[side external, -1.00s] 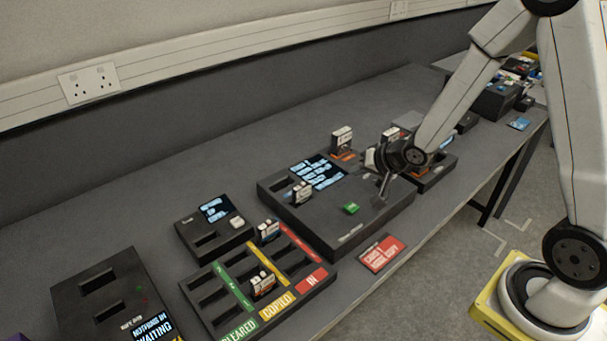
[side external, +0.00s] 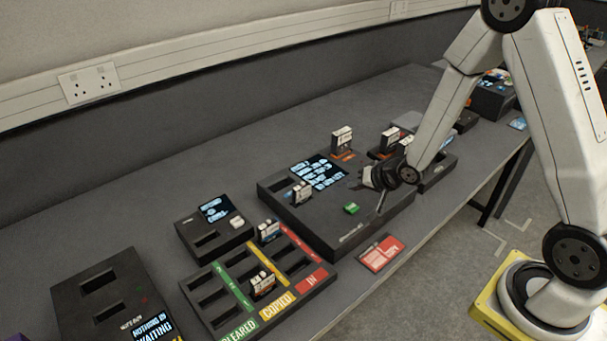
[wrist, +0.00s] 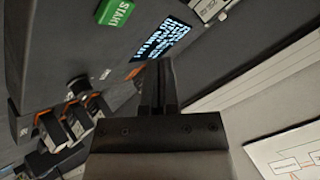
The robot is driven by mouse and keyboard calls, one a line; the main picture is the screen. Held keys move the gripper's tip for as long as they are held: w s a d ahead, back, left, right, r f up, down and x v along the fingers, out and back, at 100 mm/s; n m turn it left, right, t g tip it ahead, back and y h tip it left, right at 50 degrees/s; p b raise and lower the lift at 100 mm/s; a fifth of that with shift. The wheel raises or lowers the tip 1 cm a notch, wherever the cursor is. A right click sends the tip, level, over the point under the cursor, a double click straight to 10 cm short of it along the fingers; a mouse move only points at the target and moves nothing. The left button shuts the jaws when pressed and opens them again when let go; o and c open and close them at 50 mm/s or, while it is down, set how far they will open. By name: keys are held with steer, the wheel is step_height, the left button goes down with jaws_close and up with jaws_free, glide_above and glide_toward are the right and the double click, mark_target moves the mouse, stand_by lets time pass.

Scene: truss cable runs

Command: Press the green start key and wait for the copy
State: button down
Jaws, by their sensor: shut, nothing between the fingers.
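The green start key (side external: 351,208) sits on top of a dark copier box (side external: 338,232) with a lit screen (side external: 318,174). In the wrist view the key (wrist: 115,12), marked START, is at the top edge, beside the screen (wrist: 160,40). My gripper (side external: 379,208) is shut and empty, over the right part of the copier, to the right of the key and apart from it. Its fingers (wrist: 160,72) also show in the wrist view. A white-labelled cartridge (side external: 301,192) stands in the copier's left part. The screen text is too small to read.
A tray (side external: 222,318) with CLEARED, COPIED and IN lanes holds two cartridges in front left. A small box with a screen (side external: 213,229) is behind it. A red card (side external: 381,252) lies near the table edge. More cartridges (side external: 342,140) stand behind the copier.

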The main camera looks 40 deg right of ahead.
mark_target(347, 205)
steer(key=shift+f, duration=2.05)
steer(key=shift+f, duration=0.95)
stand_by(1.7)
steer(key=shift+r, duration=0.95)
steer(key=shift+r, duration=0.1)
steer(key=shift+r, duration=2.4)
